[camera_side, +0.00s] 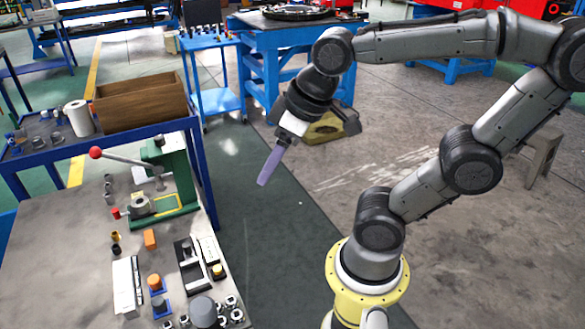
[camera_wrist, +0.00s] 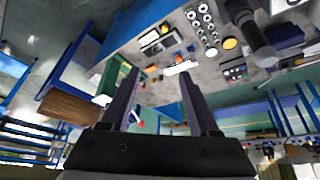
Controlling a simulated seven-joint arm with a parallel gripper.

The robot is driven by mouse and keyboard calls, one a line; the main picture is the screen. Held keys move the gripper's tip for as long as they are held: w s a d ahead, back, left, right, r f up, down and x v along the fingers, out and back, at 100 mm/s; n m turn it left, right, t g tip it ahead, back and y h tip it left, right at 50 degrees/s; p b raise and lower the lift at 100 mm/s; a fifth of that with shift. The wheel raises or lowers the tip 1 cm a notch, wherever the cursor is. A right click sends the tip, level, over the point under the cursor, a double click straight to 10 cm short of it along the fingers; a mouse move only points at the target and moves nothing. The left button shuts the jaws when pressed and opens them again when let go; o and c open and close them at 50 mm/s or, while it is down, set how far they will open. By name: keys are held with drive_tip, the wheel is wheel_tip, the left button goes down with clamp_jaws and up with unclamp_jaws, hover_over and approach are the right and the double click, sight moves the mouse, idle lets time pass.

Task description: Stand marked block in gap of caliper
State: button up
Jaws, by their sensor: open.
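My gripper (camera_side: 265,181) hangs in the air to the right of the workbench, pointing down. In the wrist view its two long fingers (camera_wrist: 158,73) are spread with nothing between them. A small orange block (camera_side: 150,239) sits on the bench; I cannot make out a mark on it. A black and white fixture (camera_side: 187,264) lies to its right, nearer the front, and may be the caliper. The fixture also seems to show in the wrist view (camera_wrist: 153,39). I cannot tell its gap clearly.
A green press (camera_side: 178,178) with a red-knobbed lever stands at the back of the bench (camera_side: 52,268). A white box (camera_side: 126,286), an orange cylinder (camera_side: 154,282), a grey cylinder (camera_side: 203,312) and several small round parts crowd the front. A wooden box (camera_side: 140,103) stands on the shelf behind. The bench's left side is clear.

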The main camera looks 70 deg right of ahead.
drive_tip(key=shift+o, duration=0.4)
drive_tip(key=shift+m, duration=0.4)
drive_tip(key=s, duration=0.1)
drive_tip(key=s+f, duration=0.1)
drive_tip(key=s, duration=0.1)
drive_tip(key=shift+s+d+f, duration=0.25)
drive_tip(key=shift+s+d, duration=0.1)
